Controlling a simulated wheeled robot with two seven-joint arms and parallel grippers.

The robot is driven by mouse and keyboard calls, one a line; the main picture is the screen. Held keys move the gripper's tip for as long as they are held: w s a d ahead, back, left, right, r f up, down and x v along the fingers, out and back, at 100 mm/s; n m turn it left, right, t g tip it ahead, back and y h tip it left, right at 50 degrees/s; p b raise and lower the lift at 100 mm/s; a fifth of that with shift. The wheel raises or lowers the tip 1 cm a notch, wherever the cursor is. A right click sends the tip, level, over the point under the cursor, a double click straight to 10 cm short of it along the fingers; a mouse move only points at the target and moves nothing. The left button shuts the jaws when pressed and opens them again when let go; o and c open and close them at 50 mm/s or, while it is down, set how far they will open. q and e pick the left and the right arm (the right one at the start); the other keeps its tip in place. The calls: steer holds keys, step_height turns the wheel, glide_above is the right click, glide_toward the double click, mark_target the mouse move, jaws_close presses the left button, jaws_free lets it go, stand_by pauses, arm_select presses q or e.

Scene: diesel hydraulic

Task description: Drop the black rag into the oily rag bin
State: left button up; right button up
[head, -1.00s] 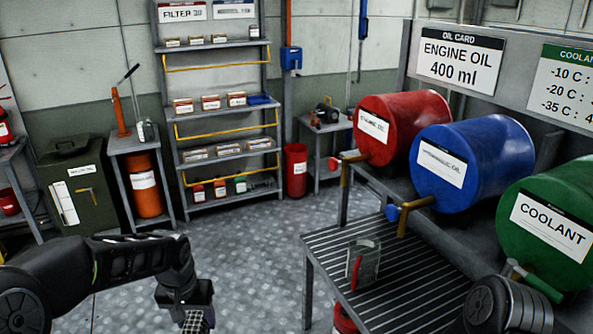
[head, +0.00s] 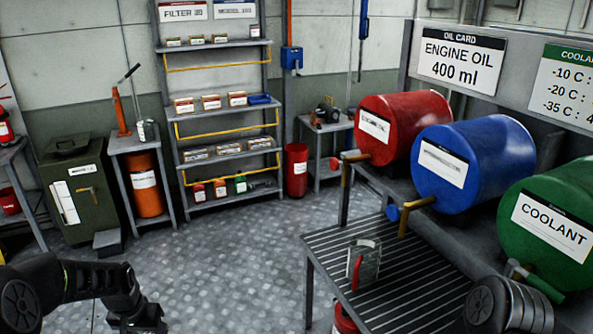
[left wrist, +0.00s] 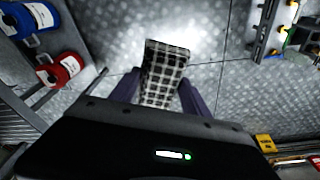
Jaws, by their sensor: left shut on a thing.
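The black rag (left wrist: 165,72) shows in the left wrist view as a dark cloth with a pale grid pattern. My left gripper (left wrist: 160,88) is shut on it, with a finger on each side, and floor shows beyond it. In the head view the left gripper (head: 138,318) is at the bottom left edge and the rag is out of sight. My right gripper is not in view. The oily rag bin is hard to single out: a dark green lidded box (head: 90,217), an orange bin (head: 147,199) and a red bin (head: 295,180) carry labels too small to read.
A grey block (head: 107,243) lies on the floor by the green box. A shelf rack (head: 225,130) stands at the back. A slatted bench (head: 400,290) with a metal jug (head: 366,262) and large drums is at right. The middle floor is open.

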arm_select(q)
steer(key=s+d+f, duration=0.2)
steer(key=d, duration=0.6)
steer(key=s+d+f, duration=0.2)
steer(key=d+f, duration=0.1)
steer(key=d, duration=0.5)
steer(key=shift+f, duration=0.2)
steer(key=shift+a, duration=0.1)
